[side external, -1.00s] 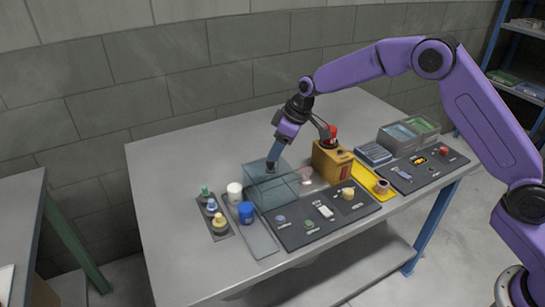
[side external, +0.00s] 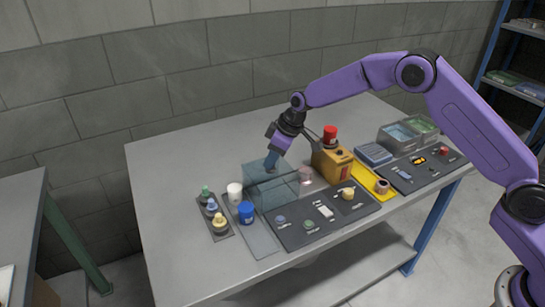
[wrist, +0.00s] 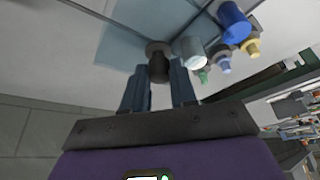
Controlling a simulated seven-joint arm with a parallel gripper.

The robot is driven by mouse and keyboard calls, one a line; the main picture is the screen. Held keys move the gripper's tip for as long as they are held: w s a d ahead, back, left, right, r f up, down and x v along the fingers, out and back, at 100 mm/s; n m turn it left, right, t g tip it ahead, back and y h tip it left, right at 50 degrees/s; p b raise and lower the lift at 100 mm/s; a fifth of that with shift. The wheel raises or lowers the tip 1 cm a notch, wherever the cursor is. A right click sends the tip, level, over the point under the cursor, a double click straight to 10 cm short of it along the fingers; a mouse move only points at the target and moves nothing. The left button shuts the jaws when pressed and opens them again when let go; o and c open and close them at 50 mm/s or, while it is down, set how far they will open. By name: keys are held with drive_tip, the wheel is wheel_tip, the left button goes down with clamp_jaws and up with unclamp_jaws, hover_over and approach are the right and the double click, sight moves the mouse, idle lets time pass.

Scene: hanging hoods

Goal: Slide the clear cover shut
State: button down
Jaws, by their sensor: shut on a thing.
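The clear cover (side external: 283,190) is a see-through bluish box at the back left of the dark control panel (side external: 296,237). Its left part reaches over a flat grey strip (side external: 262,240). My gripper (side external: 270,163) points down at the cover's top from behind. In the wrist view its two blue fingers (wrist: 158,80) are closed around a dark round knob (wrist: 157,52) on the cover. In the side view the fingers hide most of the knob. Buttons, a white switch and a yellow knob on the panel lie in front of the cover.
A white jar (side external: 234,190) and a blue jar (side external: 246,213) stand close to the cover's left. Several small bottles (side external: 219,224) stand farther left. A yellow-brown box (side external: 331,165) and a red-capped item (side external: 329,137) stand to the right. The table's left side is clear.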

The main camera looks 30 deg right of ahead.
drive_tip(key=d, duration=1.3)
drive_tip(key=shift+d, duration=0.1)
drive_tip(key=c, duration=0.9)
unclamp_jaws()
drive_tip(key=shift+d, duration=0.1)
drive_tip(key=shift+r, duration=0.15)
drive_tip(key=v, duration=1.7)
drive_tip(key=shift+s+r, duration=0.1)
